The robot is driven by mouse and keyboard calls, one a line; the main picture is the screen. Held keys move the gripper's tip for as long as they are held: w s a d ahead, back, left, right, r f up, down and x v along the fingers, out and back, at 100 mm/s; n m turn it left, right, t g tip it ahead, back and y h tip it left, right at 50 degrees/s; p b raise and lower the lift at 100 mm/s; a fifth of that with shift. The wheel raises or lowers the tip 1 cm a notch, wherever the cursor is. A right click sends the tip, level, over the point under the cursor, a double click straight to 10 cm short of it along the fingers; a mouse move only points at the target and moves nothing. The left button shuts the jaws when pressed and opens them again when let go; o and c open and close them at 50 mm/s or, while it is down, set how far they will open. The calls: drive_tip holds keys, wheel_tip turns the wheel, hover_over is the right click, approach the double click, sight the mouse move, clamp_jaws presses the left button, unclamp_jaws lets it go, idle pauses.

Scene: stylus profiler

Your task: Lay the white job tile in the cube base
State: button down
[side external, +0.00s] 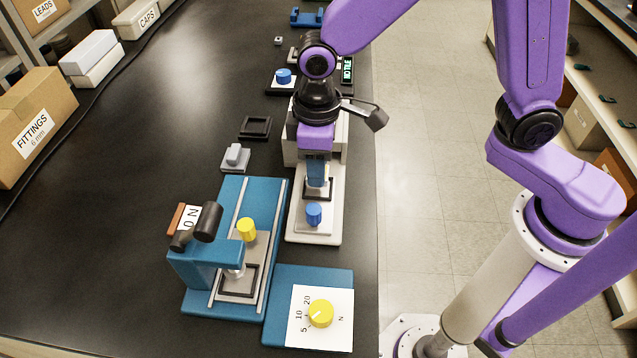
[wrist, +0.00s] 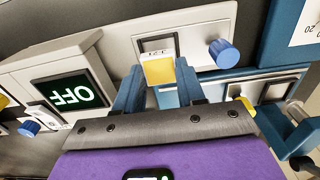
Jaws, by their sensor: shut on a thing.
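My gripper (wrist: 158,82) is shut on a small block with a yellow face and a white, marked edge (wrist: 159,70). In the side view, my gripper (side external: 317,180) points down over a dark square frame on the long white instrument (side external: 312,232). That frame shows in the wrist view (wrist: 141,46), partly hidden by the held block. I cannot tell if the block touches the frame. A pale grey piece with a raised top (side external: 235,158) lies on the bench left of the instrument. No part is clearly marked as the white job tile or the cube base.
A blue knob (side external: 314,214) stands on the instrument's front. A blue machine (side external: 205,258) with a yellow knob (side external: 246,229) is at left. A blue dial box (side external: 322,313) is in front. An empty dark frame (side external: 255,128) lies behind.

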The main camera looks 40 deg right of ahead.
drive_tip(key=shift+r, duration=1.55)
drive_tip(key=shift+r, duration=0.25)
wheel_tip(320, 180, up, 4)
drive_tip(key=w+a+r, duration=0.1)
drive_tip(key=w+a, duration=0.1)
drive_tip(key=w, duration=1.1)
drive_tip(key=w+d, duration=0.3)
drive_tip(key=w, duration=0.7)
wheel_tip(320, 180, down, 6)
drive_tip(key=shift+d, duration=0.2)
drive_tip(key=shift+f, duration=0.2)
drive_tip(key=shift+f, duration=2.4)
